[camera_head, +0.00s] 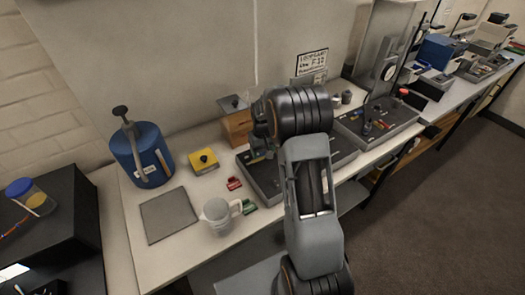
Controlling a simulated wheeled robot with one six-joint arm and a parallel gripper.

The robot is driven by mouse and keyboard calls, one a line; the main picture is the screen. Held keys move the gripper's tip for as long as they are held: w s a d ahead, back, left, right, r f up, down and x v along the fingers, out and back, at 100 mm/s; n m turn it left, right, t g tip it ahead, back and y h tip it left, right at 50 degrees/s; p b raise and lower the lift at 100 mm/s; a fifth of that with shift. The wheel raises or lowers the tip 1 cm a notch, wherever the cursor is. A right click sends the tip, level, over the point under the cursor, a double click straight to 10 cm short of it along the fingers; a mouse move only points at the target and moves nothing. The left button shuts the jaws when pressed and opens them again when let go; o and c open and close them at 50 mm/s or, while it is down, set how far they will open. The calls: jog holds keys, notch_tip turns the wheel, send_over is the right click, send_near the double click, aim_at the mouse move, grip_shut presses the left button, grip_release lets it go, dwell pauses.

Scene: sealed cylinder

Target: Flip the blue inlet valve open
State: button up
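My arm reaches over the bench from the bottom of the head view. My gripper (260,145) is at its far end, over the left part of a dark grey tray (262,185). Its fingers are small, dark and partly hidden by my wrist, so I cannot tell whether they are open or shut. A blue inlet valve cannot be made out for certain; my arm covers much of this tray. A small blue part (367,128) stands upright in a second grey tray (385,138) to the right. A blue cylinder (142,155) with a black top handle stands at the left.
A yellow box with a black knob (204,161), a red clip (234,184), a green clip (249,207), a clear jug (217,215) and a grey mat (169,215) lie left of my arm. A wooden box (236,128) stands behind the tray.

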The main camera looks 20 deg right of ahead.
jog(key=c, duration=0.3)
jog(key=shift+w+f+n+b, duration=0.15)
jog(key=shift+n+b, duration=0.15)
jog(key=shift+b, duration=0.15)
jog(key=shift+c, duration=0.2)
jog(key=shift+n, duration=0.7)
jog(key=shift+r, duration=0.2)
jog(key=o, duration=0.6)
jog(key=shift+o, duration=0.2)
notch_tip(320, 180, up, 14)
jog(key=b, duration=0.2)
jog(key=shift+f, duration=0.15)
